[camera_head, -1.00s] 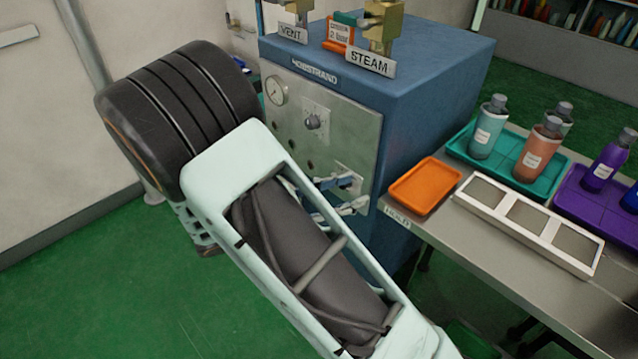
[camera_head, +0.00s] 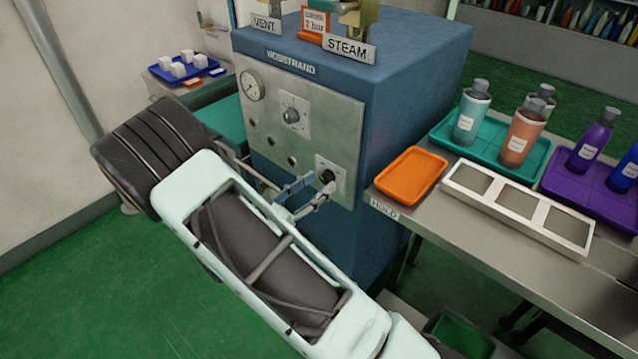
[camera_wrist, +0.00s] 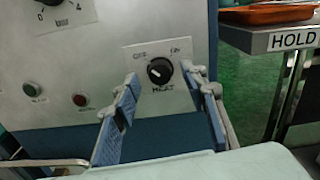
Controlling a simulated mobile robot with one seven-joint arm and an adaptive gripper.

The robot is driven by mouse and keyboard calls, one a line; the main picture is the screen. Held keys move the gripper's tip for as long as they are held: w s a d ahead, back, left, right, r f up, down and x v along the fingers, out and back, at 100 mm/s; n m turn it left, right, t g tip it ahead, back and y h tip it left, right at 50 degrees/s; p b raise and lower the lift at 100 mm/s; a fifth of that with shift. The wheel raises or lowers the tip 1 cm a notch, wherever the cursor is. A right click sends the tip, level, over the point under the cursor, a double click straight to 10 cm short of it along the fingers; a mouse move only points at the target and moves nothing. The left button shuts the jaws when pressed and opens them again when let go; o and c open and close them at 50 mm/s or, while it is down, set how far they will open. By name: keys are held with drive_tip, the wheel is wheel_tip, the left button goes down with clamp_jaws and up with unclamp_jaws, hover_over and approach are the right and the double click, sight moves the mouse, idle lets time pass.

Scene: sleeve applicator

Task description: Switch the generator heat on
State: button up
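The generator (camera_head: 400,110) is a blue box with a grey front panel. Its black HEAT knob (camera_head: 326,176) sits low on the panel's right side and also shows in the wrist view (camera_wrist: 160,71). OFF is lettered at the knob's upper left and ON at its upper right. The knob's pale mark appears to point up-left, towards OFF. My gripper (camera_head: 306,192) is open and empty in front of the knob. In the wrist view its two blue fingers (camera_wrist: 164,95) stand left and right of the knob, with visible space on both sides.
Above HEAT are a numbered dial (camera_head: 292,115) and a gauge (camera_head: 252,85). Green (camera_wrist: 33,89) and red (camera_wrist: 81,100) buttons lie left of it. The HOLD table (camera_head: 420,222), with an orange tray (camera_head: 411,176), stands close at right. Green floor is clear at left.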

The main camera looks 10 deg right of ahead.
drive_tip(key=shift+w+d, duration=0.45)
drive_tip(key=shift+d, duration=0.15)
clamp_jaws()
